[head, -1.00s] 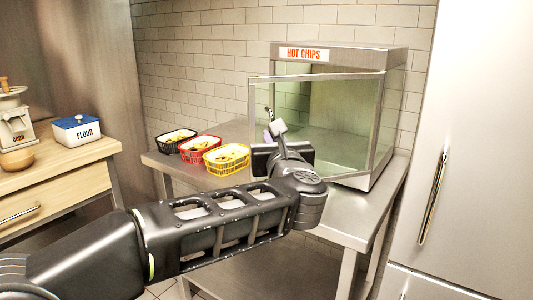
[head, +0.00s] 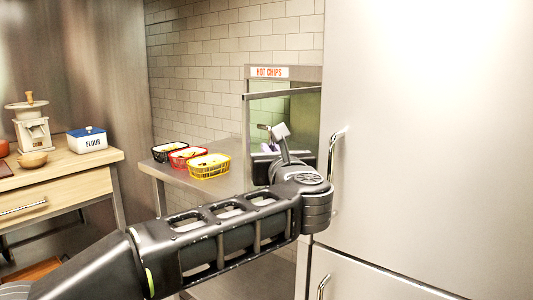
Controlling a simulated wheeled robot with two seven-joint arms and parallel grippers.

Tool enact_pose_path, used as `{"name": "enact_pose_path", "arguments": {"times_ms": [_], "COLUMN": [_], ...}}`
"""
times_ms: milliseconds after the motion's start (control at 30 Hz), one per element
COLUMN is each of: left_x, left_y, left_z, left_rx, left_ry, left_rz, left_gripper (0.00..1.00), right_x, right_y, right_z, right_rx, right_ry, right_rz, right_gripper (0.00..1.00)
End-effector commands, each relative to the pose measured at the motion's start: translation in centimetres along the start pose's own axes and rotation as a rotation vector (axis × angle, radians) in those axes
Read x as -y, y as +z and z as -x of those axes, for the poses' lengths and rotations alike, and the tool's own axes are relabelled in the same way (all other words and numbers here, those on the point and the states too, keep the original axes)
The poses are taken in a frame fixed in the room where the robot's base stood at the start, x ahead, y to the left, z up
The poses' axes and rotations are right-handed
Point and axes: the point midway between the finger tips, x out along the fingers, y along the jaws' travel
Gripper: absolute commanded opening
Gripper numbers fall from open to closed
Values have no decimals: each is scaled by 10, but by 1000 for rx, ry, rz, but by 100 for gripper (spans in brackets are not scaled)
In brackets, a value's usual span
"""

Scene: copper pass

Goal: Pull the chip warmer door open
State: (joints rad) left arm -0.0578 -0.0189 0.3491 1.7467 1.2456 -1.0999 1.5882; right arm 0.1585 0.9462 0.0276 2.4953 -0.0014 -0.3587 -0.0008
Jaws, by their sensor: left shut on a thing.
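The chip warmer (head: 306,74) with its "HOT CHIPS" sign stands on the steel table in the head view. The fridge hides its right part. Its glass door (head: 282,93) is ajar, with its left side swung out toward me and its top bar in front of the body. My left gripper (head: 272,143) is at the door's left side, shut on the door handle (head: 265,127). My wrist and forearm cover the lower door and the fingers' exact contact. My right gripper is not in view.
A tall pale fridge (head: 430,130) with a bar handle (head: 334,160) stands close on the right, beside my wrist. Black, red and yellow baskets (head: 210,167) sit on the steel table (head: 236,180). A wooden counter (head: 75,165) with a flour box (head: 87,139) and grinder (head: 33,130) is at left.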

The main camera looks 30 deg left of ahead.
Motion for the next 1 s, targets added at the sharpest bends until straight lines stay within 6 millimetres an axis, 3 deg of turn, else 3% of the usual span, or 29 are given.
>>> {"name": "enact_pose_path", "arguments": {"times_ms": [267, 300, 533, 833, 1000], "left_x": [4, 4, 2, 1, 1], "left_y": [-5, -5, -4, -3, -2], "left_z": [-1, -1, -1, 1, 15], "left_rx": [-8, -8, -6, -4, -2], "left_ry": [-10, -10, -5, -2, -4], "left_rz": [-6, -6, -4, -2, -1], "left_gripper": [0, 14, 32, 32, 32], "right_x": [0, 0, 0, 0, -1], "right_y": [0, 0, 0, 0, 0], "right_z": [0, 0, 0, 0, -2], "right_rx": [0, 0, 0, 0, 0], "right_ry": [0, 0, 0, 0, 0], "right_rz": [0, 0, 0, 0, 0], "right_gripper": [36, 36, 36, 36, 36]}}
